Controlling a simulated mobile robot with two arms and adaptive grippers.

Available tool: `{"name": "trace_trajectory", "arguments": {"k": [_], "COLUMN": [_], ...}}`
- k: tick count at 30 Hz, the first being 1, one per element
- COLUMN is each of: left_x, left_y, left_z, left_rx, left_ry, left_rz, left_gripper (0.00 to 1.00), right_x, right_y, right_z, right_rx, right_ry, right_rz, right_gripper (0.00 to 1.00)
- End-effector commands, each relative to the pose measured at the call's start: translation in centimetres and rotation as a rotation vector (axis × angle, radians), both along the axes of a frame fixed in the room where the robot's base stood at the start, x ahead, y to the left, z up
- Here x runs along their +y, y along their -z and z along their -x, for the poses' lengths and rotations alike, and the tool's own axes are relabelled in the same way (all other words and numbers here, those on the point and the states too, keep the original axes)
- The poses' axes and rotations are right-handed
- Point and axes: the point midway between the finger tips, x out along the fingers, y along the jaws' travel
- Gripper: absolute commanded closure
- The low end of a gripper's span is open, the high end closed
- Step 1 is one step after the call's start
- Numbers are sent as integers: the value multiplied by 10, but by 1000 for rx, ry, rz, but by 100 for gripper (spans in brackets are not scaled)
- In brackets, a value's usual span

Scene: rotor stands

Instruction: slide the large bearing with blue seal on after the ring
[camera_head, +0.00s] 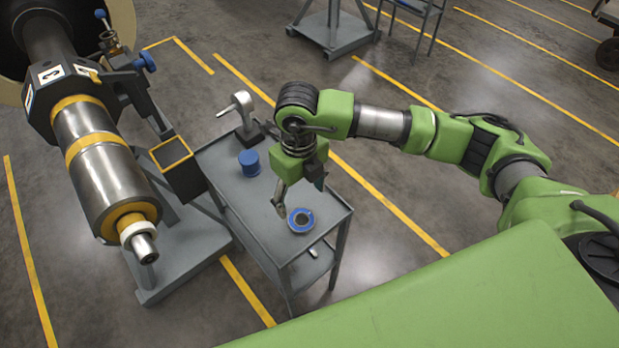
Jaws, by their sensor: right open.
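The large bearing with blue seal (301,220) lies flat on the top of the grey cart (268,215), near its right front corner. My right gripper (299,193) is open and points down just above and behind the bearing; it looks empty. Whether a finger touches the bearing cannot be told. The rotor shaft (102,172) comes in from the upper left, with its bare narrow end (145,248) pointing down the picture. A pale ring (136,231) sits around the shaft near that end, against a yellow-orange band. My left gripper is not in view.
A black open box with a yellow rim (177,172) is between shaft and cart. Another grey stand (335,35) is at the back. Floor right of the cart is clear.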

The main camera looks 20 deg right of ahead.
Motion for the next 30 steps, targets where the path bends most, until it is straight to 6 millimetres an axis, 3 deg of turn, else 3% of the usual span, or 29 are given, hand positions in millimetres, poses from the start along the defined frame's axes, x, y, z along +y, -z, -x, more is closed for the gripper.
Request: {"name": "trace_trajectory", "arguments": {"k": [8, 17, 22, 30], "left_x": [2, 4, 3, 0], "left_y": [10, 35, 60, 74], "left_z": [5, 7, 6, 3], "left_rx": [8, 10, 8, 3], "left_ry": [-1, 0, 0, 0], "left_rz": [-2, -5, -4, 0], "left_gripper": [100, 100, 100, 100], "right_x": [-2, -1, -1, -1], "right_y": [15, 56, 84, 100], "right_z": [-1, 0, 0, 0], "right_rx": [-4, -3, -4, -4], "right_ry": [0, 0, -1, 0], "right_rz": [8, 6, 6, 6], "right_gripper": [32, 32, 32, 32]}}
